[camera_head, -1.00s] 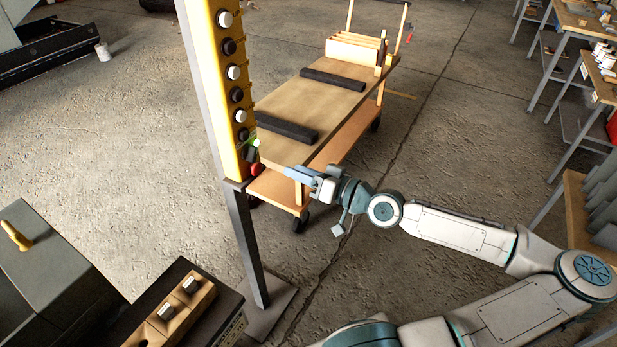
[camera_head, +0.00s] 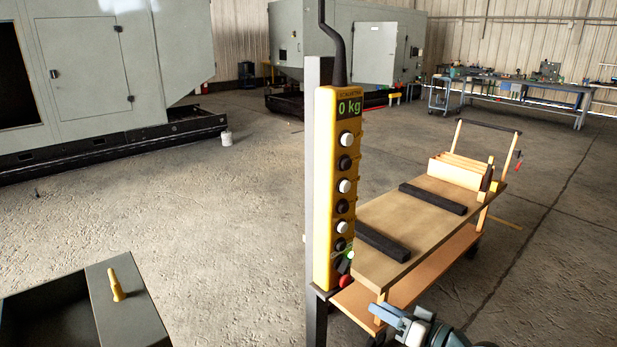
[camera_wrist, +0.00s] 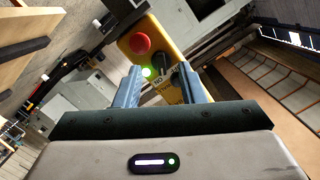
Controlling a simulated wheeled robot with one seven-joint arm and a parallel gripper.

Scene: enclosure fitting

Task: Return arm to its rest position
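My gripper (camera_head: 405,325) shows at the bottom edge of the head view, with blue-grey fingers to the right of and below the yellow pendant's lower end. Most of my arm is out of the picture. In the wrist view the two fingers of my gripper (camera_wrist: 160,85) stand apart with nothing held between them. The yellow pendant (camera_head: 323,215) hangs upright at a grey post, with black and white buttons and a display reading 0 kg. Its red button (camera_head: 345,281) also shows beyond the fingertips in the wrist view (camera_wrist: 141,43), beside a lit green light (camera_wrist: 147,72).
A wooden cart (camera_head: 395,225) with two black bars stands behind and right of the pendant. A grey box (camera_head: 125,310) with a yellow handle is at lower left. Large grey enclosures (camera_head: 180,45) and a workbench (camera_head: 520,87) stand farther back. Open floor lies at left.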

